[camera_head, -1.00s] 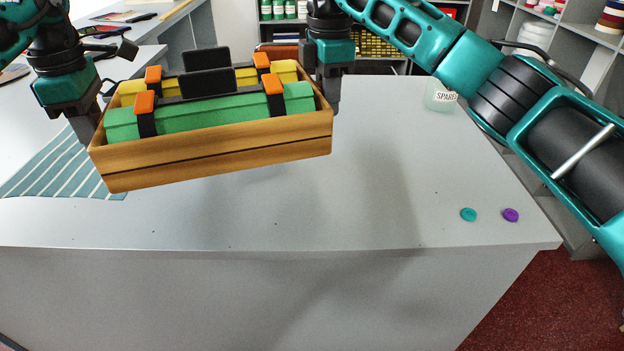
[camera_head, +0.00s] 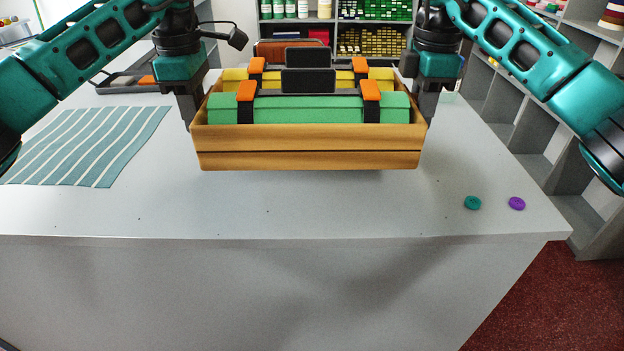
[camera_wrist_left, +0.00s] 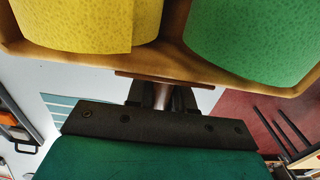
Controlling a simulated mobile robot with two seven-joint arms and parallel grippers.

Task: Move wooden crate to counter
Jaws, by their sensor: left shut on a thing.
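The wooden crate (camera_head: 310,160) hangs level over the grey-white counter (camera_head: 330,215); I cannot tell how far its base is above the top. It holds green and yellow rolls with black bands and orange clips. My left gripper (camera_head: 192,112) is shut on the crate's left end wall. In the left wrist view the left gripper (camera_wrist_left: 160,98) meets the crate's wall (camera_wrist_left: 165,65), with yellow and green rolls behind it. My right gripper (camera_head: 428,112) is at the crate's right end wall and appears shut on it; its fingertips are partly hidden.
A teal striped cloth (camera_head: 95,145) lies on the counter at left. A teal disc (camera_head: 472,202) and a purple disc (camera_head: 517,203) lie near the right front. A dark tray (camera_head: 135,82) is behind the cloth. The front middle of the counter is clear.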

